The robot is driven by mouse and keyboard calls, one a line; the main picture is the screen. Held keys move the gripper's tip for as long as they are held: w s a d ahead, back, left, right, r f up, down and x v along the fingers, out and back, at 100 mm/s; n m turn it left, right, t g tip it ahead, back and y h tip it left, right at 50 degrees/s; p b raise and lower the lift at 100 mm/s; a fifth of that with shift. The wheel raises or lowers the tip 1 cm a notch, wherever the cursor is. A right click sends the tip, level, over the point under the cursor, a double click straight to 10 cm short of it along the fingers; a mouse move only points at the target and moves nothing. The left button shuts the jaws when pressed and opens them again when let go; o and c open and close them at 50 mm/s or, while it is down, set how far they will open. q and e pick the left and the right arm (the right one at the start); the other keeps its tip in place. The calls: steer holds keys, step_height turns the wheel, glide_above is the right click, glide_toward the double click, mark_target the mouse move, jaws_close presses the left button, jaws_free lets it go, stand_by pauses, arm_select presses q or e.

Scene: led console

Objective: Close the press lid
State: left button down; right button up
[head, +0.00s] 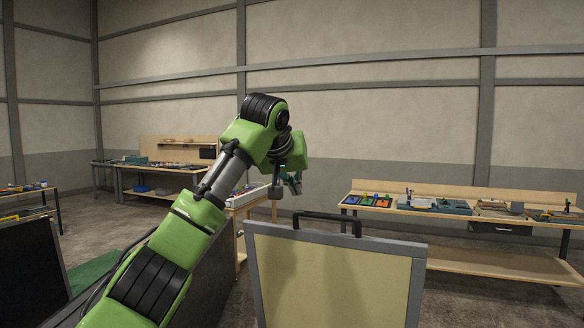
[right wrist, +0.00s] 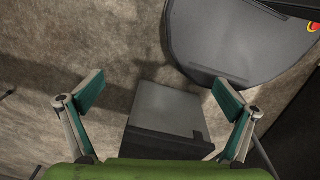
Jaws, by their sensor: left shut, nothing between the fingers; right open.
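The press lid (head: 335,283) stands raised in the lower middle of the head view, a pale yellow panel in a grey frame. A black handle (head: 328,216) sits on its top edge. My left gripper (head: 292,183) is shut and empty, above and to the left of the handle in the picture, apparently apart from it. My arm partly hides this gripper. The lower part of the press is out of view.
A workbench (head: 480,259) with trays and tools stands at the right against the wall. Another bench (head: 165,167) stands at the back left. A dark panel (head: 30,265) is at the left edge. Concrete floor (right wrist: 60,45) shows below my right gripper.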

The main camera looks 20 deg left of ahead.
arm_select(q)
steer(key=f, duration=0.1)
steer(key=f+p, duration=0.1)
steer(key=shift+s+d+f, duration=0.1)
steer(key=shift+s+f, duration=0.1)
steer(key=shift+f, duration=0.15)
steer(key=shift+s+d+f, duration=0.1)
steer(key=shift+s+f, duration=0.15)
steer(key=shift+s, duration=0.2)
steer(key=shift+f+p, duration=0.25)
steer(key=shift+p, duration=0.05)
arm_select(e)
steer(key=shift+a+r, duration=0.45)
steer(key=shift+r, duration=0.2)
steer(key=shift+a+r, duration=0.45)
steer(key=shift+r, duration=0.15)
arm_select(q)
steer(key=shift+s, duration=0.15)
arm_select(e)
steer(key=shift+d+f, duration=0.1)
steer(key=shift+d, duration=0.05)
